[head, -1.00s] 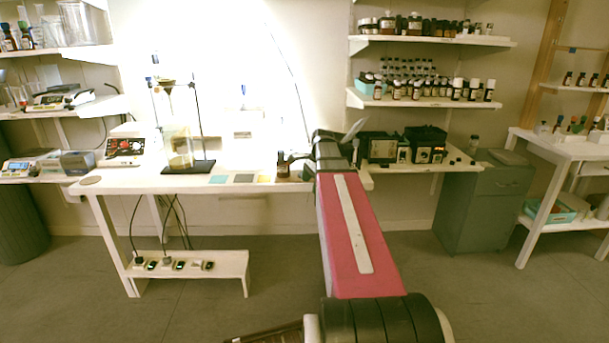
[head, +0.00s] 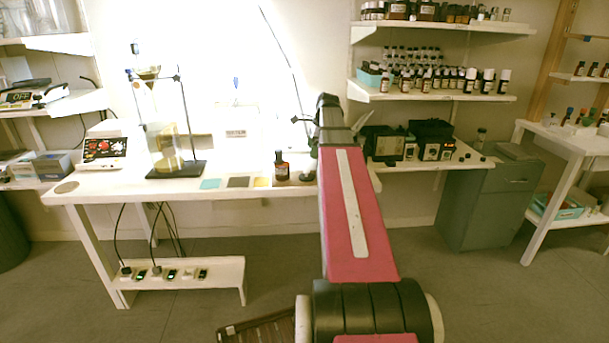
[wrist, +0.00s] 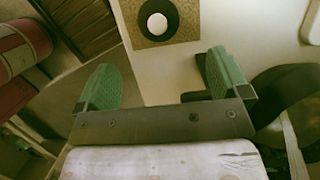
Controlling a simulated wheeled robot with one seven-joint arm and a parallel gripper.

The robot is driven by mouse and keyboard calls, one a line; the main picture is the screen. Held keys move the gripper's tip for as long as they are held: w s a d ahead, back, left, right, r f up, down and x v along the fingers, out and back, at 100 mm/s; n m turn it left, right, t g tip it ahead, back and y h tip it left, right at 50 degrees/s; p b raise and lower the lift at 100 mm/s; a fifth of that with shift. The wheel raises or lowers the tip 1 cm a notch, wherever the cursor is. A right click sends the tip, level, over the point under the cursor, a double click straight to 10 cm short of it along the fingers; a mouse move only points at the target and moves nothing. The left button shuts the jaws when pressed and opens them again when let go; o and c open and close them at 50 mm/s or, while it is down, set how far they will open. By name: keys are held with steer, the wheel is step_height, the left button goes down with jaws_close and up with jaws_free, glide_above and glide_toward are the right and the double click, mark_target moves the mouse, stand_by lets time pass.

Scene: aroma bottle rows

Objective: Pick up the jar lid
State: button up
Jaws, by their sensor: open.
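My gripper (wrist: 158,88) shows in the wrist view with two green fingers spread wide and nothing between them. Beyond the fingertips, a dark round thing with a white round top (wrist: 157,23) sits on a tan speckled square (wrist: 189,40). It is seen from above and lies ahead of the gap, apart from the fingers. I cannot tell whether it is the jar lid. In the head view, my arm reaches over the table's right part and mostly hides the gripper. No lid is clearly recognisable there.
A dark bottle (head: 281,168) stands left of my arm on the white table (head: 120,186), near small coloured squares. A stand with glassware (head: 180,168) is farther left. Black devices (head: 432,143) are at right. Shelves of bottles (head: 440,97) hang above.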

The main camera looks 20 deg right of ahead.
mark_target(307, 170)
steer(key=shift+x, duration=5.2)
steer(key=shift+s, duration=0.15)
steer(key=c, duration=0.9)
